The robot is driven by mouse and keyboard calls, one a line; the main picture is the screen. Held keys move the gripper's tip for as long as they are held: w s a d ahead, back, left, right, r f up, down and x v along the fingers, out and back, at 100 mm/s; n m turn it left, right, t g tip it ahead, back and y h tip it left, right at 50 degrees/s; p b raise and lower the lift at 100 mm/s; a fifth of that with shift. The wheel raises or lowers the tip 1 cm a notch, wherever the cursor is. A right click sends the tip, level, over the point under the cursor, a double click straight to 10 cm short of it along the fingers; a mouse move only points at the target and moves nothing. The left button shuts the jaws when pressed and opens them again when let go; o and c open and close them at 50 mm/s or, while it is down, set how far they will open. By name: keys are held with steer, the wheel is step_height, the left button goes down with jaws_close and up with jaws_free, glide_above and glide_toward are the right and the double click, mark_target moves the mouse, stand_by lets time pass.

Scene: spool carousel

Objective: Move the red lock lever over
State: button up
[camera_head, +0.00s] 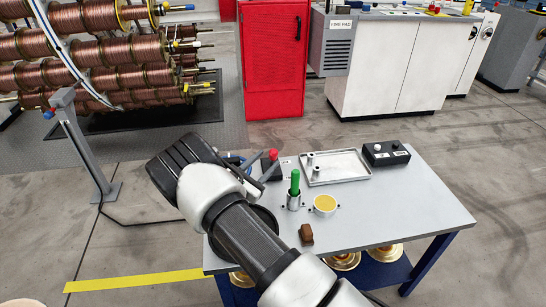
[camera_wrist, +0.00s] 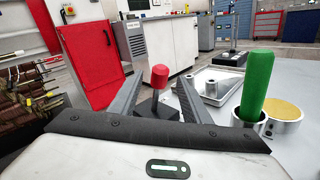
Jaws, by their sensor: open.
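The red lock lever is a short upright lever with a red knob (camera_head: 273,154) on a dark base at the table's back left. In the wrist view the red knob (camera_wrist: 159,77) shows in the gap between my two fingers, with its dark base (camera_wrist: 157,108) below. My gripper (camera_head: 261,166) is open and empty, close to the lever on its left side. It also shows in the wrist view (camera_wrist: 160,84). I cannot tell whether the knob is fully between the fingertips or just beyond them. My arm hides part of the lever's base in the head view.
A green handle (camera_head: 295,182) stands in a metal cup right of the lever, with a yellow-topped round cup (camera_head: 325,205) beside it. A grey tray (camera_head: 335,181), a black button box (camera_head: 386,153) and a brown block (camera_head: 306,233) are on the table (camera_head: 420,212). Its right side is clear.

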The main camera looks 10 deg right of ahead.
mark_target(271, 156)
steer(key=x, duration=0.5)
steer(key=shift+d+b, duration=0.1)
steer(key=shift+b, duration=0.2)
jaws_close()
